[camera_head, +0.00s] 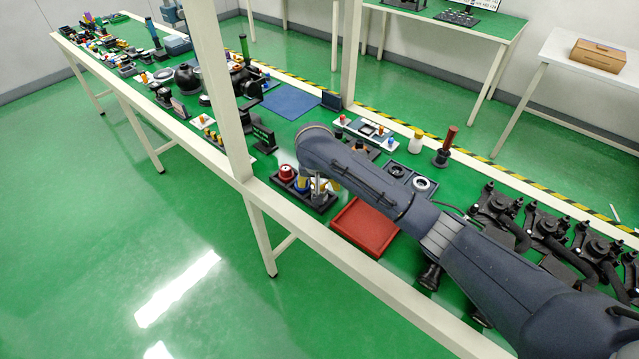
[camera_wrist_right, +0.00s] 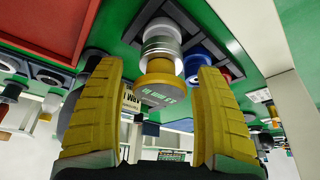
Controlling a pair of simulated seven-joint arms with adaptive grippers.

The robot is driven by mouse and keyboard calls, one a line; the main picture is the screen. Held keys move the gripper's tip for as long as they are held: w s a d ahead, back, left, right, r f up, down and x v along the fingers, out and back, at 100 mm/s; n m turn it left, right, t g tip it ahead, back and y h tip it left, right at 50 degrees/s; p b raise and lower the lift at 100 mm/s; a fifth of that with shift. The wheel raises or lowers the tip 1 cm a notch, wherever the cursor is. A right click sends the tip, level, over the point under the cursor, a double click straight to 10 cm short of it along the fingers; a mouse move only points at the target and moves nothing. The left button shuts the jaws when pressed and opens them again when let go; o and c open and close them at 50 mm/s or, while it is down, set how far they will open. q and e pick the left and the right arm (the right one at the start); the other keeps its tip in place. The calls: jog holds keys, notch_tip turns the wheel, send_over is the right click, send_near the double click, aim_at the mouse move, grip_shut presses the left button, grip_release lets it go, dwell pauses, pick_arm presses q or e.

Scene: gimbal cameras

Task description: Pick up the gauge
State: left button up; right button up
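The gauge appears to be a silver cylinder with a yellow lettered end (camera_wrist_right: 160,88), standing in the dark divided tray (camera_wrist_right: 228,40) in the right wrist view. My right gripper (camera_wrist_right: 158,78) is open, with its ridged yellow fingers on either side of the yellow end and a small gap to each. In the head view my right arm reaches from the lower right to the tray (camera_head: 318,203), where a grey piece (camera_head: 319,185) stands at the fingers. My right gripper (camera_head: 320,184) is partly hidden there. My left gripper is not in view.
A blue piece (camera_wrist_right: 200,62) stands close beside the gauge. A red knob (camera_head: 286,172) sits in the same tray. An empty red tray (camera_head: 364,227) lies to the right. A white post (camera_head: 222,90) rises at the table's front edge. Several parts crowd the left.

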jog(key=c, duration=1.4)
grip_shut()
jog(key=shift+r, duration=0.15)
